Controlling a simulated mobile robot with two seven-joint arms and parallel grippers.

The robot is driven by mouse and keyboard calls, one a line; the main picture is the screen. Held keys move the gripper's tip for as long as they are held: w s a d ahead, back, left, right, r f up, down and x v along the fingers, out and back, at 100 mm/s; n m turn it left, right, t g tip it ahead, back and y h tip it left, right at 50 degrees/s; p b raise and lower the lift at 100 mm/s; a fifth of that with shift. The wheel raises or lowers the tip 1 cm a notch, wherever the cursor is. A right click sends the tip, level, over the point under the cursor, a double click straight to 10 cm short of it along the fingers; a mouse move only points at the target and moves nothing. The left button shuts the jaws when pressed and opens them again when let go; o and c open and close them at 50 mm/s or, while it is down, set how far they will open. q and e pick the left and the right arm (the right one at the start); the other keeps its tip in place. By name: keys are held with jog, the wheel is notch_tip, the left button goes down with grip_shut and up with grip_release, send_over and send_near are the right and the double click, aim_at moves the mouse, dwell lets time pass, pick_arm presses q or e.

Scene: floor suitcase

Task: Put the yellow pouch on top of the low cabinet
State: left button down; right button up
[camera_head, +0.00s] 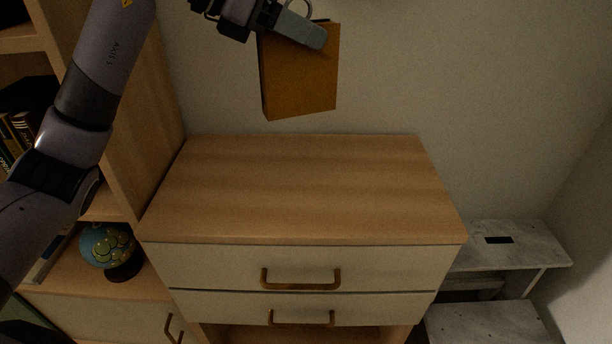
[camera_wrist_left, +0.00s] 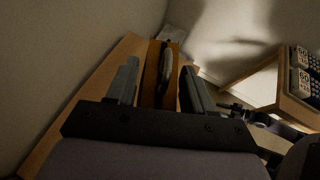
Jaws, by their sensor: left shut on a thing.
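The yellow pouch (camera_head: 300,78) shows as a flat orange-brown rectangle in the head view, hanging upright above the back of the low cabinet. The low cabinet (camera_head: 300,190) has a bare wooden top and light drawer fronts with handles. My left gripper (camera_head: 318,36) is shut on the pouch's upper edge. In the left wrist view the pouch (camera_wrist_left: 152,75) stands between the two fingers (camera_wrist_left: 160,85), seen edge-on. A gap shows between the pouch's lower edge and the cabinet top in the head view. My right gripper is in neither view.
A wooden shelf unit (camera_head: 120,130) with books and a globe (camera_head: 108,248) stands at the left, against the cabinet. A grey step stool (camera_head: 505,245) stands at the right. A wall is behind the cabinet. The cabinet top is clear.

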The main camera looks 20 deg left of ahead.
pick_arm(q)
jog(key=shift+w+r, duration=0.2)
jog(key=shift+r, duration=0.4)
notch_tip(320, 180, down, 20)
jog(key=b, duration=0.3)
jog(key=shift+r, duration=0.2)
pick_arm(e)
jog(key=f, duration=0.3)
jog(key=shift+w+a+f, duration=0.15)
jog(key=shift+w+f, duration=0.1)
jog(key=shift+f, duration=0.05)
pick_arm(q)
jog(key=shift+f, duration=0.1)
jog(key=shift+c, duration=2.2)
grip_release()
jog(key=shift+f, duration=0.1)
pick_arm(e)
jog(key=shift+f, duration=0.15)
